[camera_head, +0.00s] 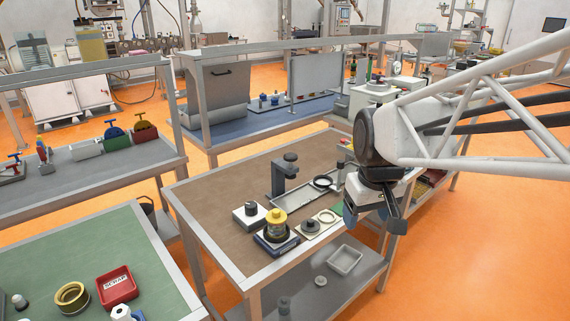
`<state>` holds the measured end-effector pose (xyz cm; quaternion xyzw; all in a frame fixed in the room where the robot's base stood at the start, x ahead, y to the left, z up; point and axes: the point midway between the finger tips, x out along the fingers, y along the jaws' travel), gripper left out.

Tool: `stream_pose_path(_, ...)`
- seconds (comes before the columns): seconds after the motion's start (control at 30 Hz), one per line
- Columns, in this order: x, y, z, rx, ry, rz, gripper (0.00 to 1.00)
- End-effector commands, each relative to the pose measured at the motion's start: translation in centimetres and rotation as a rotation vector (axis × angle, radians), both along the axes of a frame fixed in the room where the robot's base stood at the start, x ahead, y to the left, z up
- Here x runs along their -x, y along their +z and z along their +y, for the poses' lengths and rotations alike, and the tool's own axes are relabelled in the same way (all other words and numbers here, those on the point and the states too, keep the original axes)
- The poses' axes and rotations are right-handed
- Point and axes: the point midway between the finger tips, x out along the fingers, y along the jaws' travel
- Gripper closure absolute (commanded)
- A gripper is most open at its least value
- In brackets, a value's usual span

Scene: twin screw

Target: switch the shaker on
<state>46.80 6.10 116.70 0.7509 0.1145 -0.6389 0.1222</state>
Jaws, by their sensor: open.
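On the brown-topped bench, a low dark blue unit (277,246) carries a round stack with a yellow upper part (277,222); it looks like the shaker, but I cannot be sure. Its switch is too small to make out. My gripper (374,221) hangs at the bench's right side, to the right of this unit and apart from it. Its jaws are open with nothing visible between them. The arm comes in from the right.
A white box with a dark knob (250,215) stands left of the unit. A dark upright stand (287,176) is behind it, near a grey tray (293,202). The bench's left part is clear.

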Motion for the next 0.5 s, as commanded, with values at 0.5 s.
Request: stream_pose_path(0.5, -10.5, -1.4, 7.4, 0.027, 0.247, 0.049, 0.31)
